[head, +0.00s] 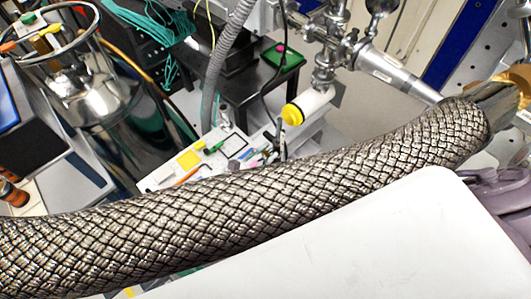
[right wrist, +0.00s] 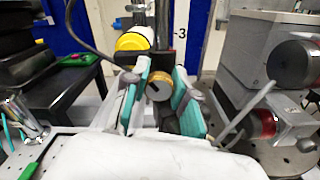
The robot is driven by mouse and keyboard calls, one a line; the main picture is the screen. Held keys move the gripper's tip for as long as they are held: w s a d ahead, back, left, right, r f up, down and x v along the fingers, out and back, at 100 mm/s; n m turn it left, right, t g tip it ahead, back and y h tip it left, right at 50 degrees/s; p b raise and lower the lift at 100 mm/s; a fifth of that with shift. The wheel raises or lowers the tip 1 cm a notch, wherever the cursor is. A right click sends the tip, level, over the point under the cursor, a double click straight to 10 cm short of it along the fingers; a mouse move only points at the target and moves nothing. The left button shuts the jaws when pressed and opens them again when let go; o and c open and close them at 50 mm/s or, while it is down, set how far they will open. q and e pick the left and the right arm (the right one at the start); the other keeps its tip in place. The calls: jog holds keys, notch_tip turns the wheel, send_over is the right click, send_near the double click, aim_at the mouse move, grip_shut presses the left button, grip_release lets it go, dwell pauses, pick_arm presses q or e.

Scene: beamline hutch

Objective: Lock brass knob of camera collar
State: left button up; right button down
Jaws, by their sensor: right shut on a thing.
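In the right wrist view, my right gripper (right wrist: 159,92) has its two teal-padded fingers on either side of a round brass knob (right wrist: 158,85). It is shut on the knob, whose face has a dark mark. A yellow and white cylinder (right wrist: 133,39) is just above and left of the knob. The collar behind the knob is mostly hidden by the fingers. In the head view, a grey-purple part of my right gripper (head: 500,190) shows at the right edge; its fingertips and the knob cannot be made out there. My left gripper is not in view.
A thick braided hose (head: 240,210) crosses the head view, hiding much behind it. A white cylinder with a yellow cap (head: 293,114) hangs below steel vacuum fittings (head: 400,75). A cluttered tray (head: 160,178) stands behind. Grey equipment (right wrist: 275,55) is close on the wrist view's right.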

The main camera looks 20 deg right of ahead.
aim_at(265, 151)
jog(key=n, duration=0.4)
jog(key=shift+w, duration=0.1)
jog(key=shift+w+n, duration=0.1)
jog(key=shift+n, duration=2.1)
jog(key=c, duration=0.9)
grip_release()
jog(key=shift+a+r, duration=0.1)
jog(key=shift+r, duration=0.3)
notch_tip(265, 151, up, 9)
jog(key=shift+r, duration=0.1)
